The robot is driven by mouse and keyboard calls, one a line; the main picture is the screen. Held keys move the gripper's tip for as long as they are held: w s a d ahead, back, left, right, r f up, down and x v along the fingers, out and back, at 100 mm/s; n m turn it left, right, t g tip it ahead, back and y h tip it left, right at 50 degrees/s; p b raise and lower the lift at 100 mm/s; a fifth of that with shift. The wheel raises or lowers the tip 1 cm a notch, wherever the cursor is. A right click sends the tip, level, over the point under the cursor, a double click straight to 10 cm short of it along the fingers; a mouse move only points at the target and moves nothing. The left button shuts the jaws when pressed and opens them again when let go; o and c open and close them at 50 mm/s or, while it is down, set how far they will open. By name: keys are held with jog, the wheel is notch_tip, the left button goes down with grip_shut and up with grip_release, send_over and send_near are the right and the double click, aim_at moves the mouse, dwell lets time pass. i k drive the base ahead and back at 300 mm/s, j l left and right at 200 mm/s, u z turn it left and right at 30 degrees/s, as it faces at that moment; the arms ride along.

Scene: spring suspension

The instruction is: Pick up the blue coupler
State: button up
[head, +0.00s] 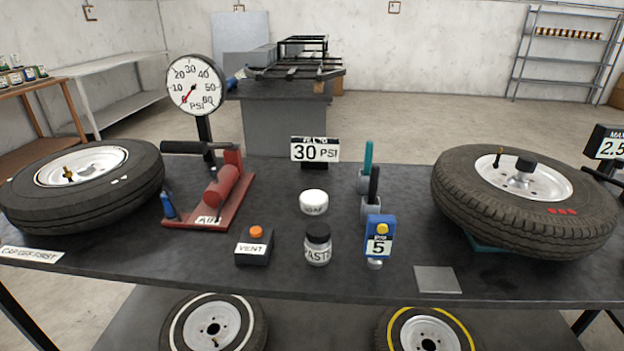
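A small blue cylindrical piece, which looks like the blue coupler (168,205), stands at the left end of the red pump base (205,217), near the left tire. Whether it is attached to the base or a hose I cannot tell. The red pump (221,187) with a black handle (190,147) is just to its right. A second blue item, a gauge reading 5 (379,237), stands right of centre near the table's front. My gripper is not in view.
A dial gauge (194,86) rises behind the pump. The vent box (254,250), paste jar (317,245) and white jar (313,202) stand near the middle.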

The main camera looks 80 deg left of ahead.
aim_at(170, 213)
jog(key=u, duration=3.2)
